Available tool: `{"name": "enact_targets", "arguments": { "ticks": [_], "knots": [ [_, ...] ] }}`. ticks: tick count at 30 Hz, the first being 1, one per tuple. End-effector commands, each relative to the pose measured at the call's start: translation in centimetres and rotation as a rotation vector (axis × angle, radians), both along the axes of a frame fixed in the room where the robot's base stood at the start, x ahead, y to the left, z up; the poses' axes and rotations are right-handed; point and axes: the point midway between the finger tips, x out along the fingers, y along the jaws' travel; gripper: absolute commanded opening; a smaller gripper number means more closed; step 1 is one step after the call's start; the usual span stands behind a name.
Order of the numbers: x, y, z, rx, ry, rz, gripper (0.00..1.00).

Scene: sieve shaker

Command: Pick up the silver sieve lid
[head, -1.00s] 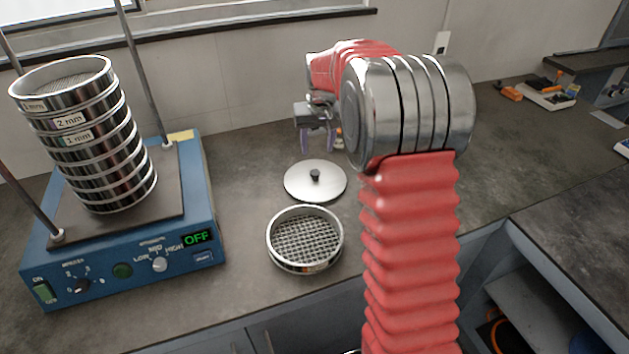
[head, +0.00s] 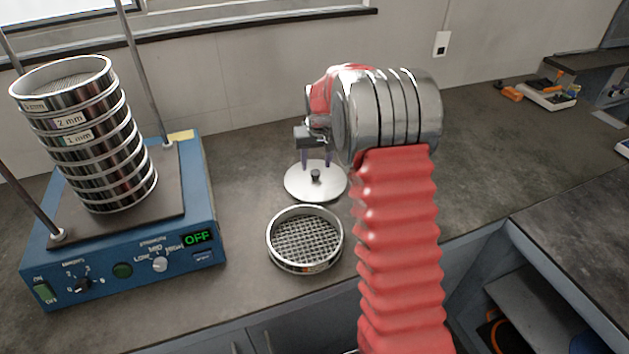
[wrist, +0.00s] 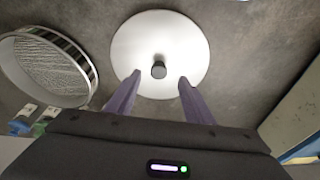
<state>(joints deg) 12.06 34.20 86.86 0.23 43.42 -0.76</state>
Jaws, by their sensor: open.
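The silver sieve lid (head: 299,184) lies flat on the dark counter, a round disc with a small black knob at its centre. In the wrist view the lid (wrist: 185,38) fills the upper middle, and its knob (wrist: 158,69) shows between and ahead of the fingertips. My gripper (head: 316,162) is open and empty, just above the lid's far part in the head view. In the wrist view the purple fingers of my gripper (wrist: 159,77) stand apart on either side of the knob's line. The exact height above the lid is hard to tell.
An open mesh sieve (head: 305,241) lies in front of the lid. A blue shaker (head: 125,268) showing OFF, with a sieve stack (head: 100,150) and upright rods, stands left. The wall is behind. The counter right of my arm is mostly clear.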

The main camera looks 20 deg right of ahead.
Motion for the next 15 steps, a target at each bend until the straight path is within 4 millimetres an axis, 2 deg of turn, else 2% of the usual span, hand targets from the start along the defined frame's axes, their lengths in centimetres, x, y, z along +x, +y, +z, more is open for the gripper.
{"name": "enact_targets", "arguments": {
  "ticks": [5, 15],
  "knots": [
    [0.3, -0.1, -0.6, 0.000, 0.001, 0.000, 0.47],
    [1.6, -0.5, -4.4, 0.000, 0.001, -0.001, 0.47]
  ]
}}
